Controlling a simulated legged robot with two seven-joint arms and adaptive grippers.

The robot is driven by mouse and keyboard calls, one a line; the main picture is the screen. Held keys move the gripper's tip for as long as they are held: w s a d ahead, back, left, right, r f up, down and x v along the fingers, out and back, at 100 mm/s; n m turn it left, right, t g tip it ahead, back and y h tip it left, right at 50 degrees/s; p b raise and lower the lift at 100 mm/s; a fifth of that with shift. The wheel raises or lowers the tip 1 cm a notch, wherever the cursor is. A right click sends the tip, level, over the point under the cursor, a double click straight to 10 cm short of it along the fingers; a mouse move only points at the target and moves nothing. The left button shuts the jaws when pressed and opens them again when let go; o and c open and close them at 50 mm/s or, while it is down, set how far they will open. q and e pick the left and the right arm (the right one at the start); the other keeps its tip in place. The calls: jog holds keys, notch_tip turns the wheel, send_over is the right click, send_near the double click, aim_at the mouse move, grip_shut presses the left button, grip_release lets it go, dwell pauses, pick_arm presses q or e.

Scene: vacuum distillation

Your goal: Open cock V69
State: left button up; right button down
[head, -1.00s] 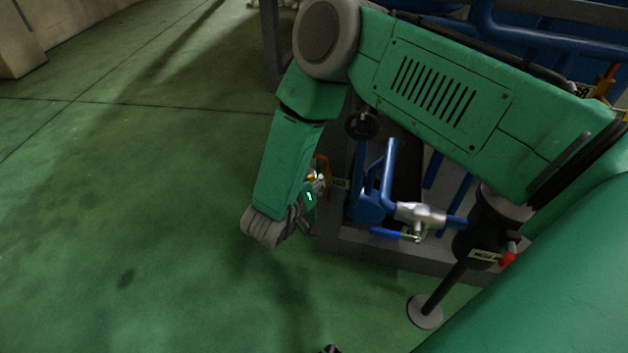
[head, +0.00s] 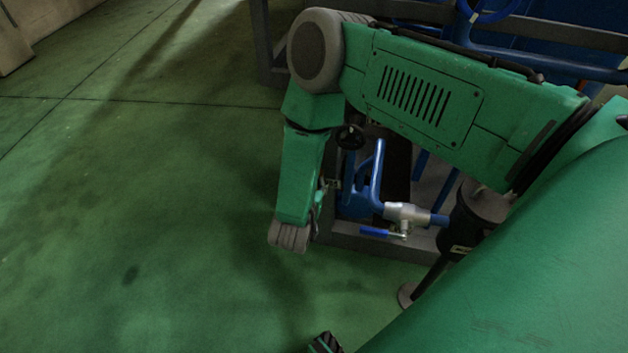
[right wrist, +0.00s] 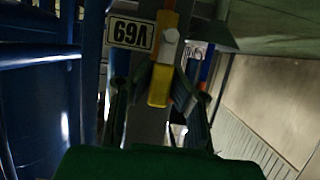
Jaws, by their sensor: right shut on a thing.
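The cock V69 shows in the right wrist view as a yellow handle (right wrist: 159,85) on a grey metal post. Its V69 label (right wrist: 131,33) is upside down beside it, to the left. My right gripper (right wrist: 157,88) has its dark fingers on both sides of the yellow handle and is shut on it. In the head view my right arm comes in from the right and its forearm hangs down. It hides most of the gripper and the cock at the left end of the metal frame.
A blue pump-like unit with a silver valve (head: 406,213) and a blue lever (head: 375,232) stands just right of my right forearm. A dark handwheel (head: 350,137) is close behind. Blue pipes (head: 560,62) run at the back right. The green floor (head: 130,200) on the left is clear.

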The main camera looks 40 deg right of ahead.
jog(key=c, duration=1.7)
grip_release()
jog(key=shift+s+a, duration=0.2)
jog(key=shift+a, duration=0.2)
jog(key=shift+c, duration=0.2)
jog(key=shift+o, duration=1.3)
jog(key=shift+r, duration=0.15)
jog(key=shift+a, duration=0.1)
pick_arm(q)
jog(key=shift+s+a, duration=0.15)
jog(key=shift+s, duration=0.05)
pick_arm(e)
jog(key=v, duration=1.2)
pick_arm(q)
jog(key=shift+w, duration=0.1)
jog(key=shift+a, duration=0.1)
pick_arm(e)
jog(key=shift+a, duration=0.15)
